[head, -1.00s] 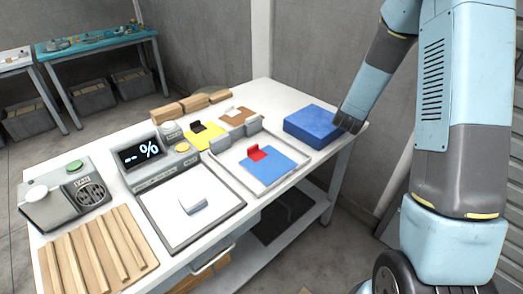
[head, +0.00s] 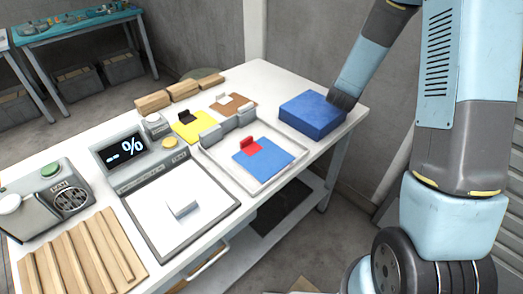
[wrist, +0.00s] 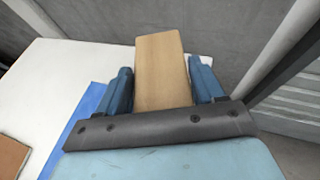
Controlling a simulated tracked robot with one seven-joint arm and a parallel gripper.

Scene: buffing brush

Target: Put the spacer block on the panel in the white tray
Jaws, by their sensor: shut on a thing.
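The white tray (head: 286,178) lies on the white table, with a blue panel (head: 268,164) in it. A small red piece (head: 249,146) with an upright tab sits at the panel's back left edge. My gripper (wrist: 163,85) is shut on a plain wooden block (wrist: 162,62), seen between its blue fingers in the wrist view. I cannot tell whether this is the spacer block. In the head view my wrist (head: 344,97) is at the table's far right, by a thick blue block (head: 312,115); my fingers and the held block are hidden there.
Grey holders (head: 228,124) stand along the tray's back edge. Left are a white plate with a small white block (head: 182,204) and a percent display (head: 120,150). Yellow (head: 193,128) and brown (head: 233,104) pieces and wooden blocks (head: 184,91) lie behind. Slatted wood (head: 85,252) is front left.

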